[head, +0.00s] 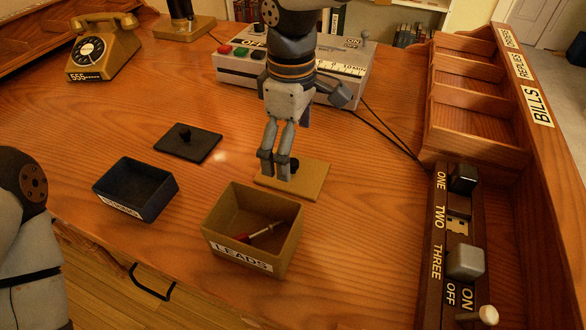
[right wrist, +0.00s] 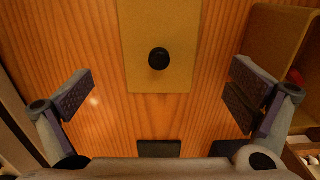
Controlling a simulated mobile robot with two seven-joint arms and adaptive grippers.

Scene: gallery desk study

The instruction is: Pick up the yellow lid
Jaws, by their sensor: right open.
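The yellow lid (head: 312,183) lies flat on the desk behind the open yellow box labelled LEADS (head: 228,242). Its dark round knob shows clearly in the right wrist view, where the lid (right wrist: 160,25) is at top centre. My right gripper (head: 274,166) is above the lid in the head view, its fingers pointing down and partly covering the lid and knob. In the right wrist view the right gripper (right wrist: 162,90) has its fingers wide apart with nothing between them. Only part of my left arm shows at the lower left; its gripper is out of view.
A dark blue box (head: 135,198) and a black lid (head: 190,144) are to the left. A grey machine (head: 340,82) stands behind. A switch panel (head: 436,230) and wooden trays (head: 475,95) border the right.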

